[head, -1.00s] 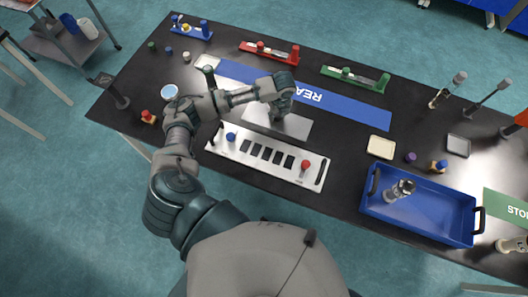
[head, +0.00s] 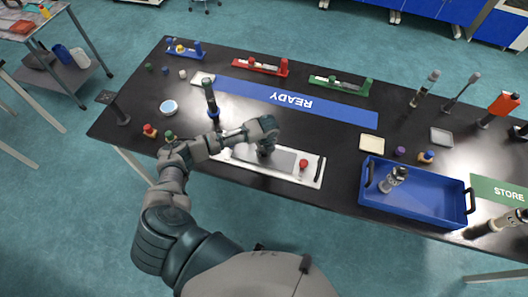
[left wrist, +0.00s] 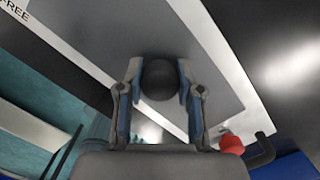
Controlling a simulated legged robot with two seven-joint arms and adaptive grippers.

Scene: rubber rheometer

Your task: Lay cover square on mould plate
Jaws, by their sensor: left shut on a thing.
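The flat grey cover (head: 286,162) lies over the middle of the white mould plate (head: 312,178) in the head view and hides its dark cavities. My left gripper (head: 266,152) is shut on the cover's black knob. In the left wrist view the knob (left wrist: 160,80) sits between the two fingers, with the grey cover (left wrist: 100,35) around it and a pale strip of mould plate (left wrist: 215,45) beyond its edge. I cannot tell whether the cover touches the plate or hangs just above it.
A red knob (head: 303,163) and a black handle (head: 319,171) stand at the plate's right end. A blue tray (head: 420,205) holding a clear item is to the right. A dark post (head: 210,97) stands behind my left forearm.

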